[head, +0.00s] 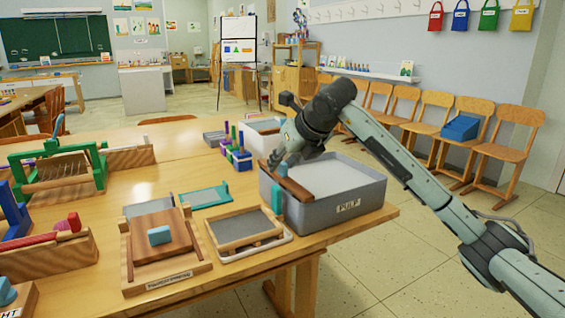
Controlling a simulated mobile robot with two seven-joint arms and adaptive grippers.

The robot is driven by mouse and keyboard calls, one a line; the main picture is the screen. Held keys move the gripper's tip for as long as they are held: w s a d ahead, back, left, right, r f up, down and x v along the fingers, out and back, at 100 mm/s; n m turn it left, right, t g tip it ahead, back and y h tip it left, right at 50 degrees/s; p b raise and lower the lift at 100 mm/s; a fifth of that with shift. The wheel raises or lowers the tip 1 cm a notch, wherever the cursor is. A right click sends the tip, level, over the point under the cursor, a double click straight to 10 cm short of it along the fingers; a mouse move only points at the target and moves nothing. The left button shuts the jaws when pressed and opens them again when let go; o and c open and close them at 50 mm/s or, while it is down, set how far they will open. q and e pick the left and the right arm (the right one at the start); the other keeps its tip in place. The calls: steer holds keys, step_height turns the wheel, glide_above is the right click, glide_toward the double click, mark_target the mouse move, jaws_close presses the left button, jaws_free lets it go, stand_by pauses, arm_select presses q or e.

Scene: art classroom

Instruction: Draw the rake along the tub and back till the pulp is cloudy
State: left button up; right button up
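The grey tub (345,211) labelled PULP stands at the right end of the table, with a flat pale surface inside. A brown wooden bar (298,190), perhaps the rake, lies slanted at the tub's left wall. A teal block (276,200) shows just below it, against the outside of the wall. My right gripper (284,165) points down at the upper end of the bar and appears to touch it. Its fingertips are partly hidden, so I cannot tell if they are closed on it. My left gripper is not in view.
A framed grey screen (242,228) on a tray and a wooden press (160,246) with a blue block stand left of the tub. Colored blocks (236,152) and a white-topped bin (262,134) stand behind. Chairs (430,118) line the right wall.

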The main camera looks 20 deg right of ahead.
steer(key=shift+w+f, duration=0.3)
steer(key=shift+c, duration=0.6)
jaws_close()
